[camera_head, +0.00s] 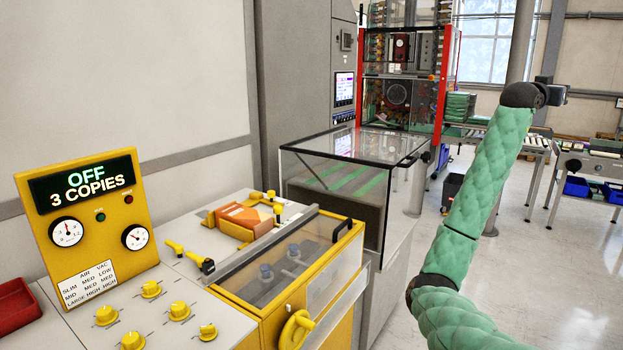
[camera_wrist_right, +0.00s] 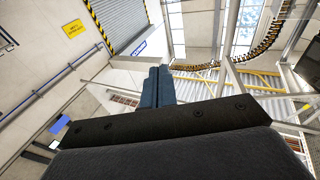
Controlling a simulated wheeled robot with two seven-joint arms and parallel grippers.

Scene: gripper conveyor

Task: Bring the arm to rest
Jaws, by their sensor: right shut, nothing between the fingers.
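My right arm (camera_head: 478,180), in green quilted padding, rises on the right of the head view, its forearm upright and its wrist high. My right gripper (camera_head: 555,94) is at the top, small and dark, in free air and well away from the machine. In the right wrist view its two dark blue fingers (camera_wrist_right: 158,76) lie together, shut with nothing between them. That view looks up at the wall and ceiling. My left gripper is not in view.
A yellow control panel (camera_head: 62,228) reading "OFF 3 COPIES" stands at left, with yellow knobs (camera_head: 180,311) before it. A yellow-framed clear-lidded box (camera_head: 335,262) and a glass-walled cabinet (camera_head: 400,183) lie left of my arm. Conveyors (camera_head: 536,146) stand behind. Floor at right is open.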

